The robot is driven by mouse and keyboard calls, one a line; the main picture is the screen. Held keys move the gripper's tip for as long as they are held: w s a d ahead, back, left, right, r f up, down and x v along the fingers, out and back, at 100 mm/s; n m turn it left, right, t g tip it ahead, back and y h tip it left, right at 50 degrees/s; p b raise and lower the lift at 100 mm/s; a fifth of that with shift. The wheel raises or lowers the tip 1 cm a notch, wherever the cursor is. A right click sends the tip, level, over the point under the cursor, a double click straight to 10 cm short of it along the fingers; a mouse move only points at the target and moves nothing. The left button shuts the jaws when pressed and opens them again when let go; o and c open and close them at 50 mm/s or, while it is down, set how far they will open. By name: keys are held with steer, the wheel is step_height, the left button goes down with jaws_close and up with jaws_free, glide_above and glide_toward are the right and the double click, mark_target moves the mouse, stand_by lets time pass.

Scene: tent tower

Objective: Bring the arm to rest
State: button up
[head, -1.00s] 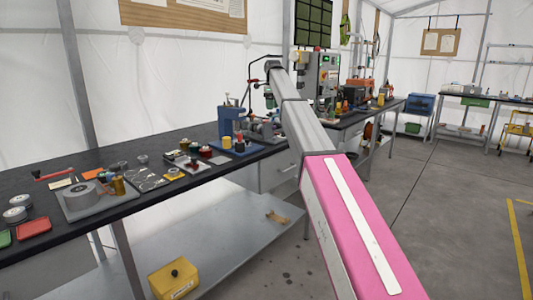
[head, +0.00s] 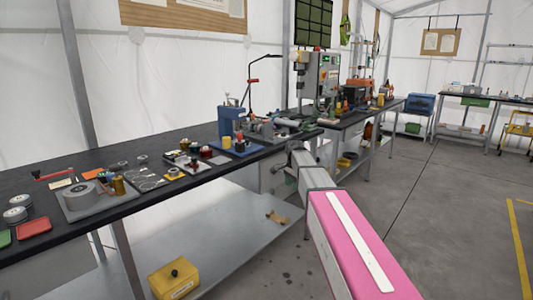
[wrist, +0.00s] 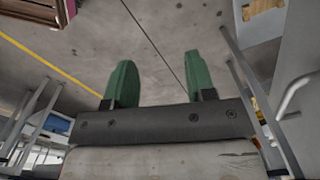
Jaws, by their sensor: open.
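My gripper (wrist: 160,64) shows in the wrist view with its two green fingers well apart. Nothing is between them, and grey floor (wrist: 155,25) lies beyond. In the head view my pink arm link reaches in from the bottom right, and a grey link continues toward the edge of the dark workbench (head: 150,208). I cannot make out the gripper clearly in the head view.
The workbench carries a grey round fixture (head: 84,195), a blue press (head: 230,122) and several small parts. A yellow box (head: 174,278) sits on the lower shelf (head: 215,245). A second bench (head: 350,122) stands behind. Open floor (head: 440,220) lies to the right.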

steer(key=s+d+f+n, duration=0.2)
steer(key=s+f+n, duration=0.2)
steer(key=s, duration=0.5)
steer(key=s+d+f+n, duration=0.2)
steer(key=s+f+n, duration=0.2)
steer(key=s+f, duration=0.4)
steer(key=s+d+f+n, duration=0.2)
steer(key=s+f+n, duration=0.2)
steer(key=s, duration=0.8)
step_height(320, 180, down, 3)
steer(key=shift+d+r, duration=0.2)
steer(key=shift+d, duration=0.15)
